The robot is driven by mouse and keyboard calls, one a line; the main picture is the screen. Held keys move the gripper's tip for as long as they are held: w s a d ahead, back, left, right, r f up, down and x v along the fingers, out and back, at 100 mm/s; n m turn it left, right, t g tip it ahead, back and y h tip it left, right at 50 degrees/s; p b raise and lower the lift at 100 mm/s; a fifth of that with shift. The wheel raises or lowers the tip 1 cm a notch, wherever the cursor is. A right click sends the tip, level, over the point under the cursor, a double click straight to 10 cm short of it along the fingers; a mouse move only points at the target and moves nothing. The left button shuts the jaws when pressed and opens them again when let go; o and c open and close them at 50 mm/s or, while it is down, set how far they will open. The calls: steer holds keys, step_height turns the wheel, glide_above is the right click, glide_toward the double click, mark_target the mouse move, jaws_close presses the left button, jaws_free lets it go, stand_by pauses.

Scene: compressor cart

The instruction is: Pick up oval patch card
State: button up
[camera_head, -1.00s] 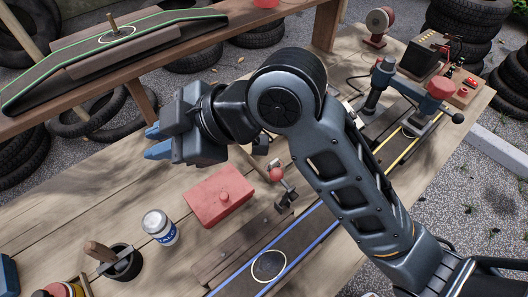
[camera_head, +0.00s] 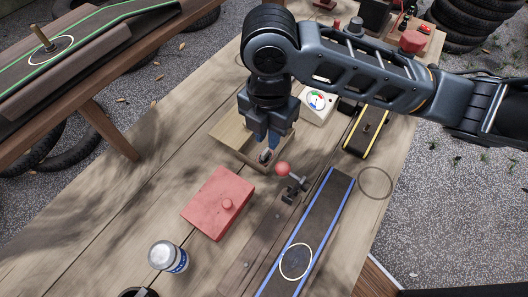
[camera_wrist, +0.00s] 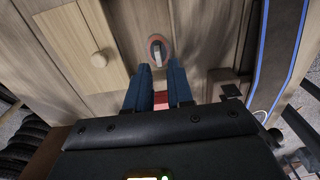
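A small oval piece, dark red around a pale grey middle, lies on wood in the wrist view (camera_wrist: 157,50); I take it for the oval patch card.
A red box (camera_head: 218,203), a red-ball lever (camera_head: 283,169), a white dial gauge (camera_head: 317,102) and a blue-edged strip (camera_head: 318,220) are nearby. A labelled can (camera_head: 168,256) stands at lower left.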

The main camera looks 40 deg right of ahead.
mark_target(265, 151)
steer(key=f, duration=0.5)
steer(key=shift+a, duration=0.25)
steer(key=shift+c, duration=0.2)
steer(key=shift+r, duration=0.1)
jaws_close()
